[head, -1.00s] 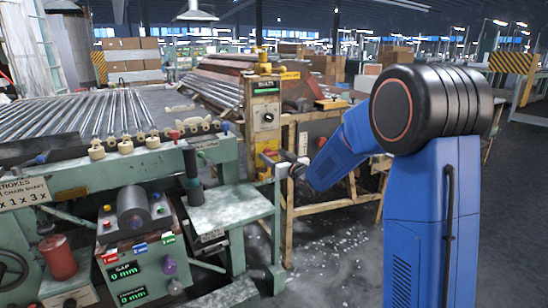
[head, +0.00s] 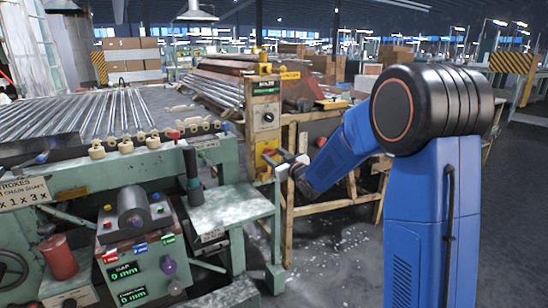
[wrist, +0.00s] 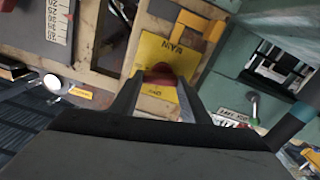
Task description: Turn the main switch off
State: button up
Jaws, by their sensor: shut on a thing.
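The main switch is a yellow plate (head: 268,147) with a red handle, low on the yellow post in the head view. In the wrist view the plate (wrist: 168,55) and its upside-down label lie straight ahead. The red handle (wrist: 158,73) sits between my fingertips. My gripper (wrist: 160,84) is shut on this handle, with a dark finger on each side. In the head view my gripper (head: 276,158) reaches the plate from the right, and its fingers cover part of it. The handle's exact angle is hard to read.
A round dial (head: 268,117) and a sign (head: 265,86) are higher on the same post. A green machine table (head: 232,208) stands to the left. A control box (head: 138,262) with buttons and displays is at the lower left. Open floor (head: 345,262) lies below my arm.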

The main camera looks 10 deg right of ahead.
jog(key=n, duration=0.4)
jog(key=shift+n, duration=0.3)
jog(key=n, duration=0.3)
jog(key=shift+s+a+n, duration=0.1)
jog(key=shift+a+n, duration=0.05)
jog(key=shift+n, duration=0.25)
jog(key=n, duration=0.3)
jog(key=shift+a+f+n, duration=0.1)
jog(key=shift+f+n, duration=0.05)
jog(key=shift+n, duration=1.85)
jog(key=o, duration=1)
jog(key=shift+o, duration=0.2)
jog(key=shift+s, duration=0.15)
jog(key=v, duration=1.7)
